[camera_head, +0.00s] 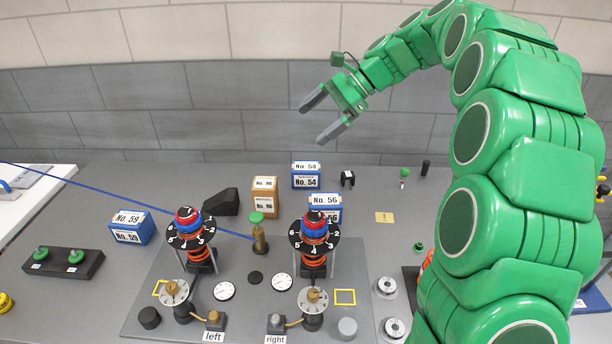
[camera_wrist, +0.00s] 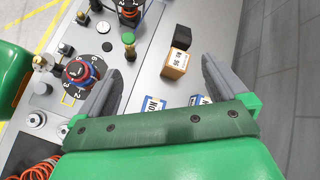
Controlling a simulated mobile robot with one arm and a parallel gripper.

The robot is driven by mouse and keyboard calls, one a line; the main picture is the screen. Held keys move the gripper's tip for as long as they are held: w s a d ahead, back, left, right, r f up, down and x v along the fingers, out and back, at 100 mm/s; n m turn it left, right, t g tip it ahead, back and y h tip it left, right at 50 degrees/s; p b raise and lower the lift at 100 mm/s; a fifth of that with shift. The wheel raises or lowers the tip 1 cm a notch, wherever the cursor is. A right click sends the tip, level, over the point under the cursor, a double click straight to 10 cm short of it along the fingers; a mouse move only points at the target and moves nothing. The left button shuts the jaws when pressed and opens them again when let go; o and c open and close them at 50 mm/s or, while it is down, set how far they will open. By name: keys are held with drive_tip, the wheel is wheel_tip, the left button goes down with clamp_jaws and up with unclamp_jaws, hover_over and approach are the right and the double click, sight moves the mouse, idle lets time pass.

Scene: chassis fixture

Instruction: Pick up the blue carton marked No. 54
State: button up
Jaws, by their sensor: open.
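The blue carton marked No. 54 (camera_head: 306,182) stands upright at the back of the grey table, with white labels on its top and front. In the wrist view, a blue carton edge (camera_wrist: 197,99), apparently this one, shows just beyond my gripper's palm, mostly hidden. My gripper (camera_head: 313,122) is open and empty, well above the table's back area, with its fingers pointing left and down. In the wrist view, its two fingers (camera_wrist: 162,70) are spread wide with nothing between them but the distant table and cartons.
Blue carton No. 56 (camera_head: 325,205) stands just in front of No. 54, and brown carton No. 96 (camera_head: 264,197) to its left. A black clip-like item (camera_head: 347,179) lies to its right. Blue carton No. 59 (camera_head: 131,227) is far left. Two dial posts stand in front. The wall is behind.

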drive_tip(key=w+d+f+m+t+y, duration=0.1)
drive_tip(key=w+d+f+m+y, duration=0.2)
drive_tip(key=w, duration=0.7)
drive_tip(key=w+d+f+m+t+y, duration=0.1)
drive_tip(key=w+f+m, duration=0.25)
drive_tip(key=w, duration=0.55)
approach(306, 171)
drive_tip(key=w+a+f, duration=0.2)
drive_tip(key=shift+w+a+f, duration=0.1)
drive_tip(key=shift+w+f, duration=0.15)
drive_tip(key=shift+w, duration=0.15)
drive_tip(key=shift+a+f, duration=0.3)
drive_tip(key=shift+a, duration=0.1)
drive_tip(key=shift+x, duration=3.4)
drive_tip(key=shift+s, duration=0.1)
drive_tip(key=c, duration=1.2)
